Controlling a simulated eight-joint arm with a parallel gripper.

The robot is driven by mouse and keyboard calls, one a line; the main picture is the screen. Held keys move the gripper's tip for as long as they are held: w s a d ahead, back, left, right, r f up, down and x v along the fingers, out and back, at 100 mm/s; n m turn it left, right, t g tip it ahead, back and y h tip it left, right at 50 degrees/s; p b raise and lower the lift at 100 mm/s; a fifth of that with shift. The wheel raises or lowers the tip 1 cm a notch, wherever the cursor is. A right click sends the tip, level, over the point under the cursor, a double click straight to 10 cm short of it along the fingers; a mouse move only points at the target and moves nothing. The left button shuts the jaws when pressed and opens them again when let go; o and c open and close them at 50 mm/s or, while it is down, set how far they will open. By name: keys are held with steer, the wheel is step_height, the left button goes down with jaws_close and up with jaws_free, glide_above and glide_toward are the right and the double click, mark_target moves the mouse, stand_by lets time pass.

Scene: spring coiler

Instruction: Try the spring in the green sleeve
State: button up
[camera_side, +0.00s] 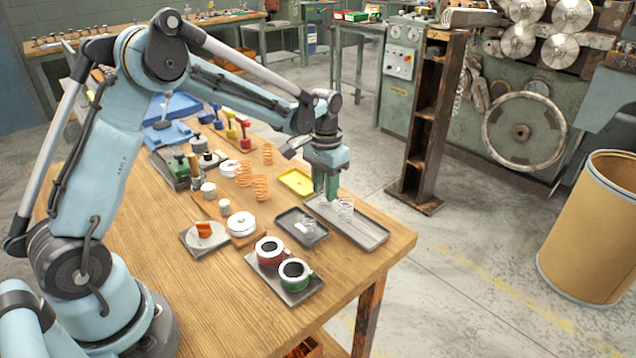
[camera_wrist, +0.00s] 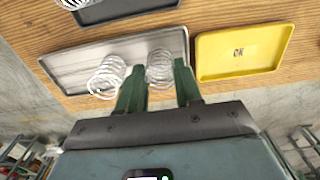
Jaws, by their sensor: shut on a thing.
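The green sleeve (camera_side: 294,282) is a short cup with a pale rim and dark bore, on a dark plate near the table's front edge. The red sleeve (camera_side: 268,260) stands beside it. My gripper (camera_side: 327,194) is over the long grey tray (camera_side: 375,240), well behind and right of the sleeves. In the wrist view my gripper (camera_wrist: 160,85) is shut on a silver wire spring (camera_wrist: 160,66) between its green fingers. A second silver spring (camera_wrist: 105,77) stands left of the left finger, over the same tray. Whether the held spring touches the tray is unclear.
A small dark tray (camera_side: 318,242) with a silver spring (camera_side: 307,225) lies between the grey tray and the sleeves. A yellow tray (camera_wrist: 240,65) marked OK is beside the grey tray. Copper springs (camera_side: 261,188) and white-topped parts (camera_side: 241,224) stand farther left.

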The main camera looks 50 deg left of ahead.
steer(key=shift+r, duration=0.15)
steer(key=shift+r, duration=0.45)
stand_by(0.4)
step_height(320, 180, up, 14)
steer(key=s+d, duration=0.6)
steer(key=s, duration=0.4)
steer(key=s+d, duration=0.7)
steer(key=s, duration=0.2)
steer(key=shift+a+f, duration=0.2)
steer(key=shift+f, duration=5.2)
steer(key=shift+f, duration=1.1)
